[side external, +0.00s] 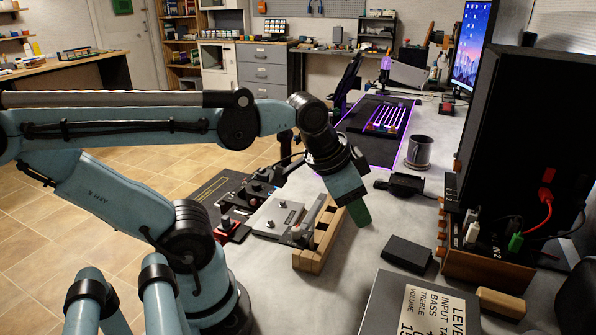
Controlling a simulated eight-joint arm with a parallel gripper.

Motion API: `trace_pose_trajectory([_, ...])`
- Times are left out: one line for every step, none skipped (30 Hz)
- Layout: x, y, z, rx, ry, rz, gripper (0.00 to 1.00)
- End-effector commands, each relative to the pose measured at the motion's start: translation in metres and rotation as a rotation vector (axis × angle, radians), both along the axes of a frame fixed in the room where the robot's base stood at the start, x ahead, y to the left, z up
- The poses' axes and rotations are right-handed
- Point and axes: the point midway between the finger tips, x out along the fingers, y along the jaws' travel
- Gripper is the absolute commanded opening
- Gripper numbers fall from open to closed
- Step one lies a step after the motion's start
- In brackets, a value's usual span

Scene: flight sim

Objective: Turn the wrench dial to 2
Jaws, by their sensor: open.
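My gripper (358,213) points down over the bench, with its green finger in view. It is open, and I see nothing held in it. Below and left of it is a grey control panel (272,216) with small knobs on it, next to a wooden slotted rack (318,250). A darker panel with several knobs (238,200) lies further left. The wrench dial cannot be told apart at this size, and its setting cannot be read. The gripper appears to be above and to the right of the panels. I cannot tell whether it touches anything.
A dark mug (419,152) and a small black device (402,185) stand behind the gripper. A black box (406,253) and a labelled grey case (425,305) lie at the front right. A tall black cabinet (515,130) with cables stands at the right. Some bare grey bench (370,250) lies between.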

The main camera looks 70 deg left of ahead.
Motion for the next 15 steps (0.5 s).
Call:
trace_pose_trajectory([-0.008, 0.003, 0.013, 0.038, 0.06, -0.07, 0.43])
trace_pose_trajectory([-0.014, 0.004, 0.02, 0.062, 0.097, -0.118, 0.43])
trace_pose_trajectory([-0.024, 0.005, 0.03, 0.089, 0.149, -0.183, 0.43])
trace_pose_trajectory([-0.031, 0.006, 0.038, 0.106, 0.187, -0.234, 0.43])
trace_pose_trajectory([-0.038, 0.007, 0.045, 0.122, 0.223, -0.285, 0.43])
trace_pose_trajectory([-0.049, 0.008, 0.055, 0.138, 0.27, -0.35, 0.43])
trace_pose_trajectory([-0.057, 0.009, 0.063, 0.147, 0.301, -0.398, 0.43])
trace_pose_trajectory([-0.064, 0.009, 0.069, 0.155, 0.33, -0.442, 0.43])
trace_pose_trajectory([-0.073, 0.01, 0.078, 0.161, 0.365, -0.496, 0.43])
trace_pose_trajectory([-0.08, 0.01, 0.083, 0.165, 0.387, -0.532, 0.43])
trace_pose_trajectory([-0.085, 0.01, 0.088, 0.167, 0.406, -0.564, 0.43])
trace_pose_trajectory([-0.092, 0.01, 0.094, 0.169, 0.428, -0.6, 0.43])
trace_pose_trajectory([-0.096, 0.01, 0.097, 0.169, 0.441, -0.622, 0.43])
trace_pose_trajectory([-0.099, 0.01, 0.1, 0.169, 0.45, -0.641, 0.43])
trace_pose_trajectory([-0.102, 0.01, 0.102, 0.169, 0.46, -0.658, 0.43])
